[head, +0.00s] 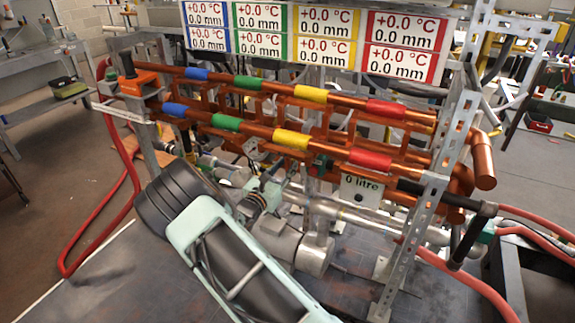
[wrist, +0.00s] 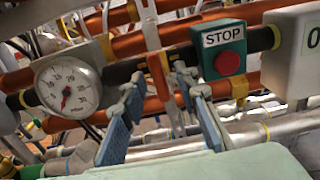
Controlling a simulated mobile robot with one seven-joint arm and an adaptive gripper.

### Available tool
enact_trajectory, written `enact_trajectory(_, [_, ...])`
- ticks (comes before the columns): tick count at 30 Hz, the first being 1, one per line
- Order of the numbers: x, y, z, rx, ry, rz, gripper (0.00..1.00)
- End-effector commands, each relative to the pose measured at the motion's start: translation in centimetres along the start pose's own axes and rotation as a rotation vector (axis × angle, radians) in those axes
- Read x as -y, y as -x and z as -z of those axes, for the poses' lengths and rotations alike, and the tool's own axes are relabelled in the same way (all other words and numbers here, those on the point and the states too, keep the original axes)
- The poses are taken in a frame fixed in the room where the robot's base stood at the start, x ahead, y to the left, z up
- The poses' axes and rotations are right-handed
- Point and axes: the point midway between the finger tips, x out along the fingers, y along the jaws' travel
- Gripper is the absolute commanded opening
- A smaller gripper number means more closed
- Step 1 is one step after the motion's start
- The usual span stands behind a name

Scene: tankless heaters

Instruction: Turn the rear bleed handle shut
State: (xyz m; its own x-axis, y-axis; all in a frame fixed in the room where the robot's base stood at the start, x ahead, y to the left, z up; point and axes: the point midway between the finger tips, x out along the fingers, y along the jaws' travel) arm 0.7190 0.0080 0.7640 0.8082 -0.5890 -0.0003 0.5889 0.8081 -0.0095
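My gripper (wrist: 160,88) is open in the wrist view, its two blue-padded fingers spread apart with nothing held between them. An orange-copper upright piece (wrist: 160,82) and a black pipe show beyond the gap; I cannot tell whether a finger touches either. In the head view my arm hides much of the gripper. A black upright handle (head: 127,66) stands on an orange block at the left end of the copper pipes. A black lever (head: 464,240) hangs tilted at the right end. I cannot tell which, if either, is the rear bleed handle.
A round gauge (wrist: 68,86) is left of the fingers. A green box with a red STOP button (wrist: 228,62) is close to the right finger. Copper pipes with coloured bands (head: 310,93) cross the metal frame (head: 410,245). Red hoses (head: 125,180) lie at both sides.

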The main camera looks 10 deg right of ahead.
Motion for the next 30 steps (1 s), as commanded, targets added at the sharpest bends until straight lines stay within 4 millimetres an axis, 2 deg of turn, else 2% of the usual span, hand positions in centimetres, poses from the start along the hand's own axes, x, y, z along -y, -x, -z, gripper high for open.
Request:
enact_trajectory(9, [-0.2, 6.9, 0.0, -0.002, -0.001, -0.005, 0.28])
enact_trajectory(15, [-0.1, 9.6, 0.0, -0.002, -0.001, -0.004, 0.28])
enact_trajectory(20, [-0.1, 10.3, 0.0, 0.000, -0.001, -0.002, 0.28])
enact_trajectory(30, [-0.1, 10.4, 0.0, -0.001, -0.001, -0.002, 0.28])
